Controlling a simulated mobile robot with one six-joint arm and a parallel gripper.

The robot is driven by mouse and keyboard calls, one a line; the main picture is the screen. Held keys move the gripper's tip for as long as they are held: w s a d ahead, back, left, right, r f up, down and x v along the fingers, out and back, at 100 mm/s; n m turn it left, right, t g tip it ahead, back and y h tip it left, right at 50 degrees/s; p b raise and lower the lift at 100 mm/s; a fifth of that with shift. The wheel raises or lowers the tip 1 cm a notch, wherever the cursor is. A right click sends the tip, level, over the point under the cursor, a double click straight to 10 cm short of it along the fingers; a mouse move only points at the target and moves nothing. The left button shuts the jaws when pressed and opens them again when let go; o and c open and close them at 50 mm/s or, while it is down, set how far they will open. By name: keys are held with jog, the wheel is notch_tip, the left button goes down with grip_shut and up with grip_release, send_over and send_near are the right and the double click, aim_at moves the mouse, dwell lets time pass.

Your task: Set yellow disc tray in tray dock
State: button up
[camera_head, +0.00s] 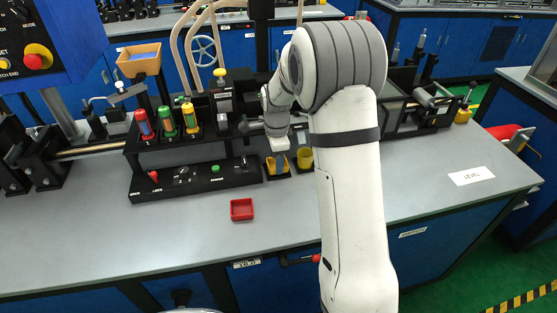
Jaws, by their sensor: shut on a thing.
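The yellow disc tray (270,167) is small and shows at the right end of the black bench fixture, low over or in a dark square holder that looks like the tray dock (281,178). My gripper (280,161) points down at it and is shut on it, with the bluish fingers at the tray. The gripper and arm partly hide the tray. I cannot tell whether the tray rests in the dock or is held just above it.
A yellow cup (305,158) in a dark base stands close to the right of the tray. A red square tray (242,209) lies on the grey bench in front. Red, green and yellow cylinders (167,121) stand in the fixture at left. The bench front is mostly clear.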

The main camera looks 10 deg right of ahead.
jog(key=shift+f, duration=0.4)
jog(key=shift+f, duration=0.25)
jog(key=o, duration=1)
jog(key=shift+r, duration=0.1)
notch_tip(320, 180, up, 12)
jog(key=s+n+t, duration=0.1)
jog(key=s+n, duration=0.5)
jog(key=s, duration=0.3)
jog(key=s+r+n, duration=0.1)
jog(key=s+n, duration=0.5)
jog(key=s, duration=0.4)
jog(key=s+r+n+t, duration=0.1)
jog(key=s+n, duration=0.5)
jog(key=s, duration=0.3)
jog(key=shift+s+d+r+t, duration=0.1)
jog(key=shift+s+d+t, duration=0.1)
jog(key=shift+s+t, duration=0.1)
